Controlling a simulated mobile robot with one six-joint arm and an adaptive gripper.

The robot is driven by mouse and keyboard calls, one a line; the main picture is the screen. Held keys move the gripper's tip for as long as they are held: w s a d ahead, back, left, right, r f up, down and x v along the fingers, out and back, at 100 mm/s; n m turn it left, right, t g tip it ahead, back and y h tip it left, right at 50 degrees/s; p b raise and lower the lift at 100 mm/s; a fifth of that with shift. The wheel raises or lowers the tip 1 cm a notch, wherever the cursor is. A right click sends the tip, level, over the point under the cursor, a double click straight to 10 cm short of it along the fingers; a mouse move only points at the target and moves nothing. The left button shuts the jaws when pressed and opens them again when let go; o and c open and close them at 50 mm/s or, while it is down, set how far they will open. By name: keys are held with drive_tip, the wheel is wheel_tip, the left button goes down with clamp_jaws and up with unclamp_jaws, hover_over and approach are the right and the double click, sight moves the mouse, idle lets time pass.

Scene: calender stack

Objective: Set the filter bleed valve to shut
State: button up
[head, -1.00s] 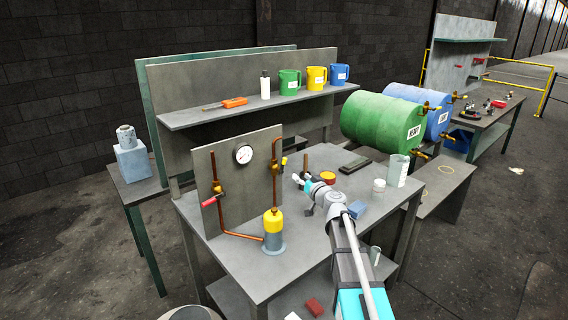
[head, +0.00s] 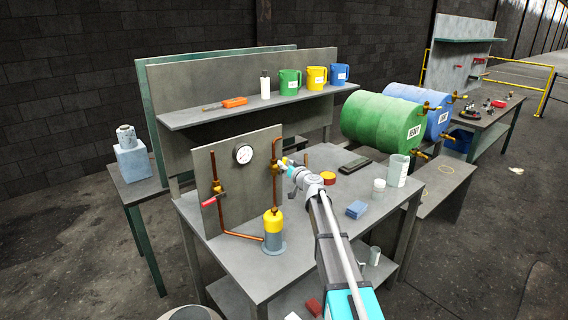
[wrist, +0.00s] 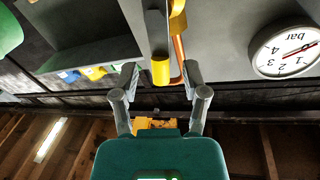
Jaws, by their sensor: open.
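A grey upright panel (head: 230,170) on the bench carries copper pipe, a round gauge and two valves. The right valve has a yellow handle (wrist: 160,70), seen in the wrist view. The left valve has a red handle (head: 209,202). No label tells me which is the filter bleed valve. The filter body (head: 274,230), yellow on top and grey below, stands at the pipe's foot. In the wrist view the yellow handle's end shows between my open fingers (wrist: 158,82), with no clear contact.
The pressure gauge (head: 243,154) is left of my gripper and close by in the wrist view. A shelf (head: 240,110) with mugs hangs behind the panel.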

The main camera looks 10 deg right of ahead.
drive_tip(key=shift+x, duration=1)
clamp_jaws()
